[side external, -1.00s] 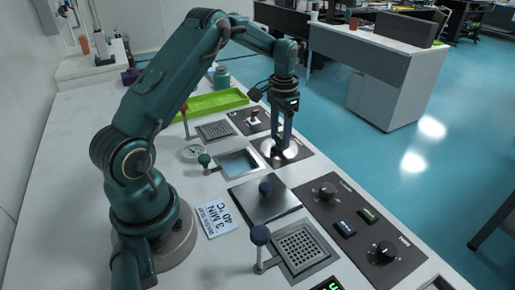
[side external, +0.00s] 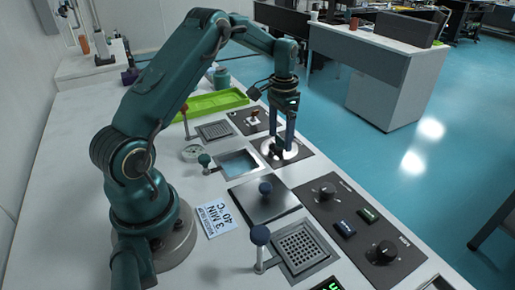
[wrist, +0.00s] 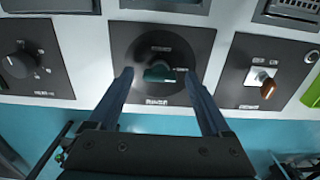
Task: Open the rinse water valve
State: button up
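A dark green valve knob (wrist: 159,73) sits on a round plate in a dark square panel (wrist: 138,39), in the middle of the wrist view. The small lettering around it is too blurred to read for certain. My gripper (wrist: 160,76) is open, with one finger on each side of the knob in the wrist view and visible gaps between. In the side view my gripper (side external: 284,150) points down over the same panel's bright round plate (side external: 294,154). The fingers partly hide the knob there, and I cannot tell whether they touch it.
A black dial (wrist: 18,65) is left of the valve in the wrist view, and a switch with a brown tip (wrist: 267,89) is right. In the side view, a water basin (side external: 239,164), a blue-knobbed lid (side external: 264,202), a drain grate (side external: 303,247) and a green tray (side external: 214,104) lie nearby.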

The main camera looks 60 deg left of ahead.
aim_at(280, 137)
jog(key=shift+r, duration=2.55)
jog(key=shift+w+d+r, duration=0.15)
jog(key=shift+r, duration=0.05)
jog(key=s+d+r+m+t, duration=0.2)
jog(key=s+d+r+t, duration=0.3)
jog(key=d+r, duration=0.75)
jog(key=s+d+f+n, duration=0.1)
jog(key=s+d+f, duration=0.1)
jog(key=s, duration=0.5)
jog(key=s+d+f+n, duration=0.1)
jog(key=s+d+f, duration=0.1)
jog(key=s, duration=0.5)
jog(key=shift+s+t, duration=0.15)
jog(key=shift+t, duration=0.15)
